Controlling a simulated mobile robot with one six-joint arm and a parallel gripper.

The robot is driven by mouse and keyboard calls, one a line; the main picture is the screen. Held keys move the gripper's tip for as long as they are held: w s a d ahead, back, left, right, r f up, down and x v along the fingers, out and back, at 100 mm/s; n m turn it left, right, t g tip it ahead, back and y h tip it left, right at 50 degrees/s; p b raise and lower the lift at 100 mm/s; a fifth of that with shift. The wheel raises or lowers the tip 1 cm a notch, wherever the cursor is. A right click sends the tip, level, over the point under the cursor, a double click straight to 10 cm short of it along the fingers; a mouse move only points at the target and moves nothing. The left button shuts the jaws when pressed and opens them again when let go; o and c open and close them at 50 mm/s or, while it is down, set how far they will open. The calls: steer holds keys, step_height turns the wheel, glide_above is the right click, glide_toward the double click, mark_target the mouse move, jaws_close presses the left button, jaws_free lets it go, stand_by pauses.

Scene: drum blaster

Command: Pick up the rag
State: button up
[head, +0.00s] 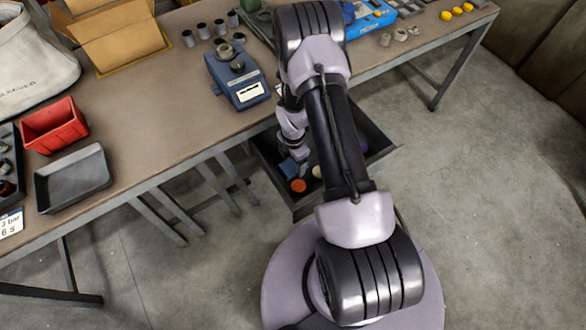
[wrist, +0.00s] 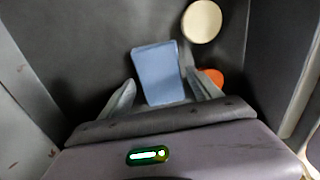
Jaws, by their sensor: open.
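The rag appears to be the light blue, flat, four-sided piece (wrist: 158,70) on the dark drawer floor in the wrist view. In the head view it shows as a small blue patch (head: 288,167) beside my gripper (head: 300,154). In the wrist view my gripper (wrist: 165,88) is open, with one finger on each side of the rag's near part. The rag's near end is hidden behind the gripper body. I cannot tell whether the fingers touch it.
The open drawer (head: 388,158) juts from under the workbench (head: 135,125), its walls close around my gripper. A cream disc (wrist: 201,21) and an orange disc (wrist: 211,77) lie near the rag. A blue device (head: 238,78) and red bin (head: 54,126) stand on the bench.

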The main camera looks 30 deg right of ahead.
mark_target(293, 164)
steer(key=shift+f, duration=0.55)
steer(key=shift+r, duration=0.2)
steer(key=shift+c, duration=0.6)
steer(key=c, duration=1)
step_height(293, 164, up, 10)
steer(key=p, duration=0.4)
